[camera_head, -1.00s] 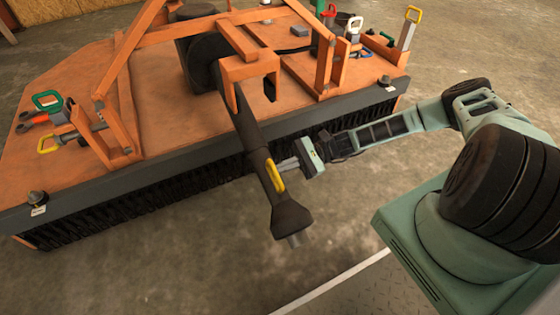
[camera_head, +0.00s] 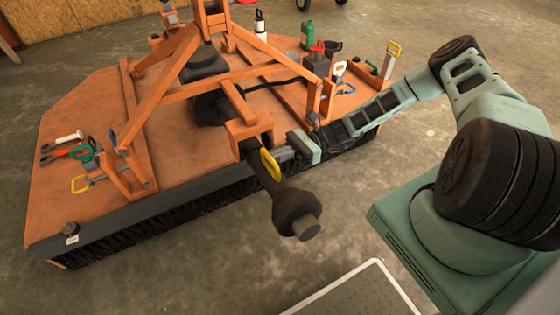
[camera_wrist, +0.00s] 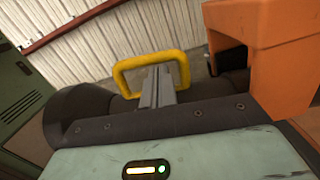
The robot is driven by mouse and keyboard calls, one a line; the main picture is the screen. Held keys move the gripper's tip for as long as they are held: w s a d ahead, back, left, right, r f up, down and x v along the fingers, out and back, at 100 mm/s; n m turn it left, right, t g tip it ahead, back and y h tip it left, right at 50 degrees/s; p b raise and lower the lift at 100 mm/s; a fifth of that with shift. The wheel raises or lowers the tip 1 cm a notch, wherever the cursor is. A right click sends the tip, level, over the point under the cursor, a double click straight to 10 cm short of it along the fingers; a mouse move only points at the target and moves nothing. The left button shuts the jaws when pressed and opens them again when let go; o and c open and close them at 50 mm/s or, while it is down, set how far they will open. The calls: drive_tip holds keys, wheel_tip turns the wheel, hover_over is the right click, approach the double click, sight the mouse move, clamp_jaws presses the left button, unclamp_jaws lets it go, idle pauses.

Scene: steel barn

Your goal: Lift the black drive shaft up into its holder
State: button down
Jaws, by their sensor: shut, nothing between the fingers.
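The black drive shaft (camera_head: 291,205) sticks out toward the camera from beneath the orange holder (camera_head: 262,122), its flared outer end nearest. It also shows in the wrist view (camera_wrist: 75,112), beside the orange holder (camera_wrist: 262,45). I cannot tell if it is fully seated there. A yellow loop handle (camera_head: 266,161) is on the shaft. My gripper (camera_head: 284,153) is at the shaft's right side by this handle. In the wrist view, my gripper's fingers (camera_wrist: 158,88) are shut together with nothing between them, reaching across the shaft into the handle's loop (camera_wrist: 134,62).
The orange mower deck (camera_head: 90,155) lies behind, with a raised frame (camera_head: 160,85) and several tools and bottles on top. A brush-like skirt (camera_head: 150,230) runs along its front edge. The concrete floor (camera_head: 190,280) in front is clear.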

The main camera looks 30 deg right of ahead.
drive_tip(key=shift+w+r+m+p, duration=0.2)
drive_tip(key=shift+r+p, duration=0.15)
drive_tip(key=shift+r, duration=0.35)
drive_tip(key=shift+w+r+m+p, duration=0.2)
drive_tip(key=shift+r+p, duration=0.15)
drive_tip(key=shift+r, duration=0.3)
drive_tip(key=shift+d, duration=0.15)
